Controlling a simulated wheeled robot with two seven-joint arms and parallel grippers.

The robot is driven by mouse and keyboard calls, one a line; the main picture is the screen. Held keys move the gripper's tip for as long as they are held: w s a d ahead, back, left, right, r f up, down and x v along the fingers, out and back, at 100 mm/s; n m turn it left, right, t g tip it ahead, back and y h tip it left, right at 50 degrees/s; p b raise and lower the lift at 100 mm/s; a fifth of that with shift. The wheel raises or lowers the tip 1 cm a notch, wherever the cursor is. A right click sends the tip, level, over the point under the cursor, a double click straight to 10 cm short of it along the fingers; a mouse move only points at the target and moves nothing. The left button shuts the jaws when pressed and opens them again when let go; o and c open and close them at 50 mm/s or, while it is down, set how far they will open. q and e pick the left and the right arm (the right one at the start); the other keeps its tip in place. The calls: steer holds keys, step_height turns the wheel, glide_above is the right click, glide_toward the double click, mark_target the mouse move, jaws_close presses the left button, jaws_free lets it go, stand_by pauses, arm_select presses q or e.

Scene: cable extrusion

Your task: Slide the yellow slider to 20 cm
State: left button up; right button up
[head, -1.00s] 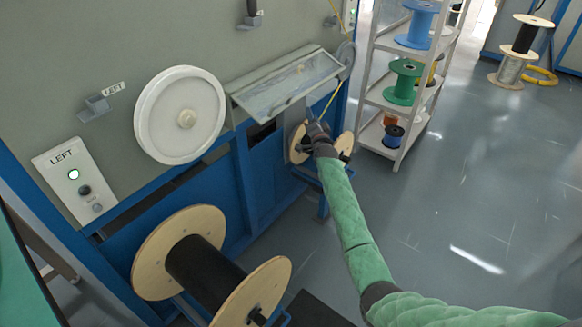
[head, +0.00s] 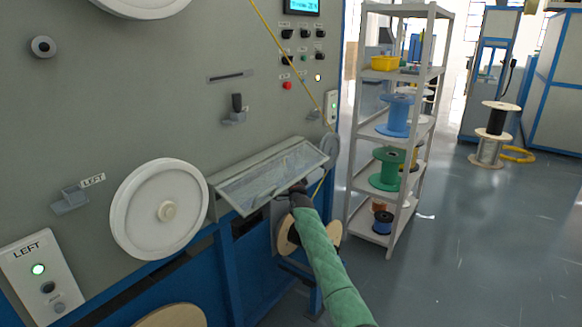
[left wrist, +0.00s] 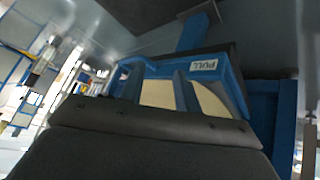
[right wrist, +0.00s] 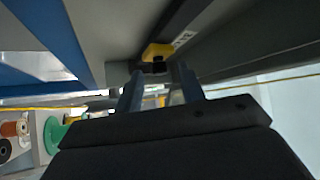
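The yellow slider (right wrist: 157,51) shows in the right wrist view on a dark rail, with a small pale label beside it. It is hidden in the head view. My right gripper (right wrist: 160,76) is open, with its two fingers apart and the slider just beyond and between the tips. I cannot tell whether they touch it. In the head view my right gripper (head: 298,188) is at the lower right edge of the tilted clear cover (head: 270,178). My left gripper (left wrist: 158,76) is open and empty, outside the head view, facing a blue frame with a PULL label (left wrist: 204,65).
A white wheel (head: 140,215) and a LEFT button panel (head: 45,275) are on the machine's front. A wooden spool (head: 287,235) sits under my right gripper. A yellow cable (head: 285,60) runs down the machine. A shelf with spools (head: 352,150) stands to the right, with open floor beyond.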

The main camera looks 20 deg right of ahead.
steer(key=shift+w+r, duration=0.2)
steer(key=shift+w, duration=0.3)
steer(key=shift+c, duration=0.2)
